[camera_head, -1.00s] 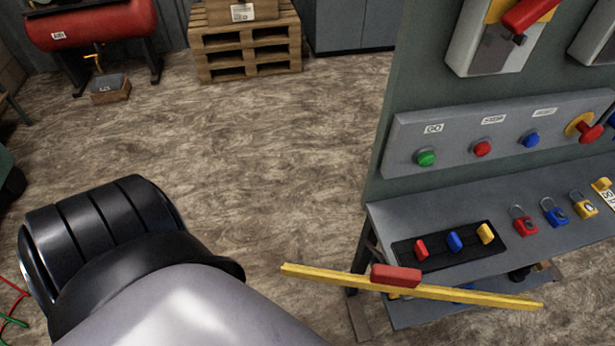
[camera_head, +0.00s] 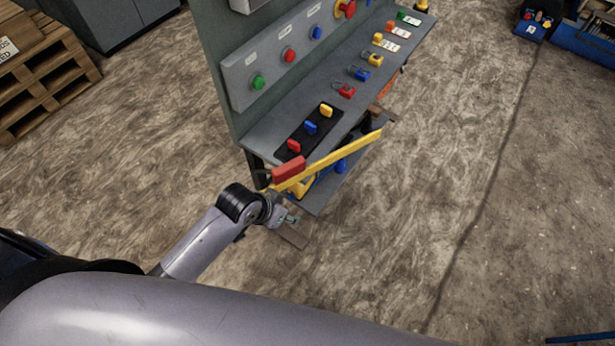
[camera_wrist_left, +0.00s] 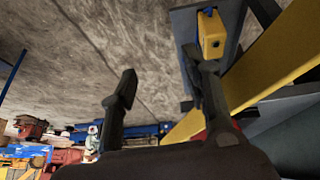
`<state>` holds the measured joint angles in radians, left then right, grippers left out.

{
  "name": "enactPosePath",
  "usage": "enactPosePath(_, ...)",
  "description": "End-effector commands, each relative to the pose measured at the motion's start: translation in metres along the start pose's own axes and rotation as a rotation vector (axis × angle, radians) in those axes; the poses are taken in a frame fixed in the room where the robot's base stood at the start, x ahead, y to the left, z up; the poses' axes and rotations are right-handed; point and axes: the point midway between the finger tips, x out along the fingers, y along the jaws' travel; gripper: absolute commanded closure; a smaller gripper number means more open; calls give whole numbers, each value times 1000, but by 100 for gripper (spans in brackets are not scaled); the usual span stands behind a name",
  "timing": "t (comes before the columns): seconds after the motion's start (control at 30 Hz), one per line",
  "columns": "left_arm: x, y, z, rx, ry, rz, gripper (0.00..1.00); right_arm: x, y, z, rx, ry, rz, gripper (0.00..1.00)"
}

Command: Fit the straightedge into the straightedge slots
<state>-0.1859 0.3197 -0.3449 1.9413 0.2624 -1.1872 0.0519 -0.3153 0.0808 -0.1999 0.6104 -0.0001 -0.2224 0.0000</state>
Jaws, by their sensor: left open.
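The straightedge is a long yellow bar (camera_head: 345,150) with a red grip block (camera_head: 289,169) near its left end. It lies slantwise along the front of the grey bench; what supports it is unclear. My left gripper (camera_head: 284,215) is open and just below the red block, apart from it as far as I can tell. In the left wrist view the two fingers of my left gripper (camera_wrist_left: 160,62) are spread, with the yellow bar (camera_wrist_left: 275,55) passing close on the right. The red block is mostly hidden there. I cannot make out the slots. My right gripper is not in view.
The grey bench shelf (camera_head: 268,128) carries a black tray (camera_head: 302,148) with red, blue and yellow pieces, and several padlocks (camera_head: 360,73). A button panel (camera_head: 270,72) stands behind. A wooden pallet (camera_head: 45,80) is at far left.

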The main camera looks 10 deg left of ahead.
Motion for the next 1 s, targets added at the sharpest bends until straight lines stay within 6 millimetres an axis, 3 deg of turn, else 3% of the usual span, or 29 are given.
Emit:
enactPosePath(0.03,-24,2,-31,50,35,17,57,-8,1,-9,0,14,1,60)
enactPosePath(0.1,-46,10,-59,105,62,48,57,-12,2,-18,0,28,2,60)
enactPosePath(0.23,-84,17,-102,226,86,97,57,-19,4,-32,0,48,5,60)
enactPosePath(0.4,-124,-1,-136,346,46,119,57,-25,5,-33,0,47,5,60)
enactPosePath(0.6,-167,-37,-148,369,-36,104,57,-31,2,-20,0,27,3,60)
enactPosePath(0.73,-182,-50,-148,355,-68,99,57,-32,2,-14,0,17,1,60)
enactPosePath(0.87,-181,-53,-146,347,-80,100,57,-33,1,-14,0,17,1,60)
enactPosePath(1.0,-157,-50,-144,347,-82,102,57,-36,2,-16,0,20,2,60)
